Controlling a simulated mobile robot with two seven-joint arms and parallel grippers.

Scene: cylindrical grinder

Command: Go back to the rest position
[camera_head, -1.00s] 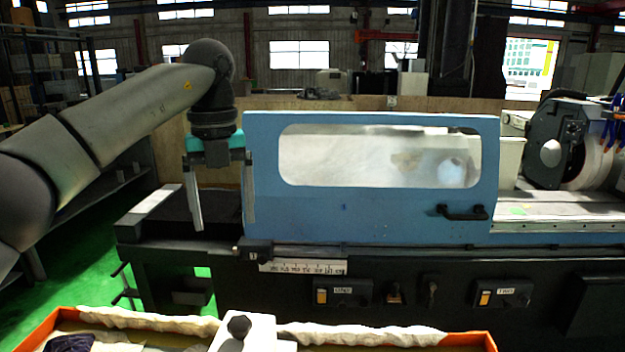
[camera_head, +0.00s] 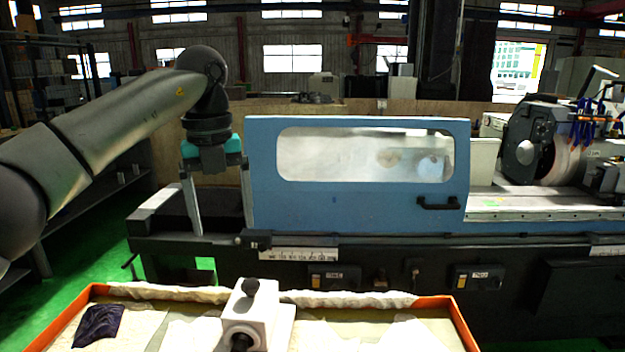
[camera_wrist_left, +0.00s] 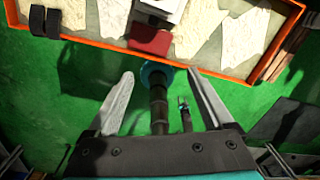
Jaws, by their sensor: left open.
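My left gripper (camera_head: 219,205) hangs fingers down at the left end of the blue grinder door (camera_head: 360,205). Its two fingers are wide apart with nothing between them. In the head view its right finger overlaps the door's left edge; I cannot tell whether they touch. In the left wrist view the open gripper (camera_wrist_left: 162,95) shows over green floor, with the orange-rimmed tray beyond its fingertips. The door has a clear window and a black handle (camera_head: 438,203) at its lower right. My right gripper is not in view.
The orange-rimmed tray (camera_head: 462,322) is in front of the machine, with a white block (camera_head: 257,318) and a dark cloth (camera_head: 98,325) in it. The grinding wheel unit (camera_head: 535,140) stands right of the door. Shelves stand at the left.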

